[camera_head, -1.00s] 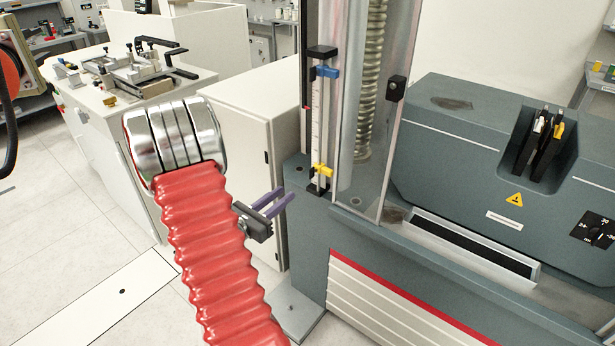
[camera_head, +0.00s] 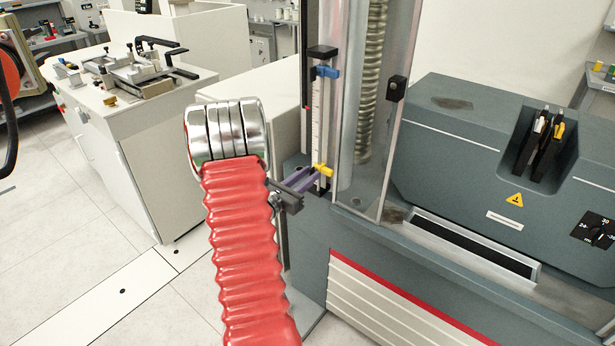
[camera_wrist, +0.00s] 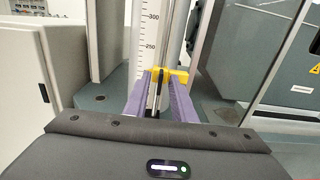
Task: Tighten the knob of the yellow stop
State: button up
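The yellow stop (camera_head: 321,170) sits low on the upright white scale (camera_head: 318,110) of the testing machine. In the wrist view the yellow stop (camera_wrist: 172,76) lies straight ahead, at the far end of my fingers. My gripper (camera_head: 312,174) points at the stop from the left. The fingertips reach the stop's height. I cannot tell whether they touch it.
A blue stop (camera_head: 327,71) sits higher on the same scale. A clear guard (camera_head: 385,120) stands just right of the scale. The grey machine body (camera_head: 470,160) fills the right. A white cabinet (camera_head: 265,85) stands behind my arm. Open floor lies at the lower left.

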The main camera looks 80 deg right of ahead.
grip_shut()
dwell(0.3)
jog(key=shift+n, duration=0.3)
jog(key=n, duration=1.7)
jog(key=shift+w+d+f, duration=0.1)
jog(key=shift+w+d, duration=0.05)
jog(key=shift+w, duration=0.15)
jog(key=shift+n, duration=0.3)
dwell(0.4)
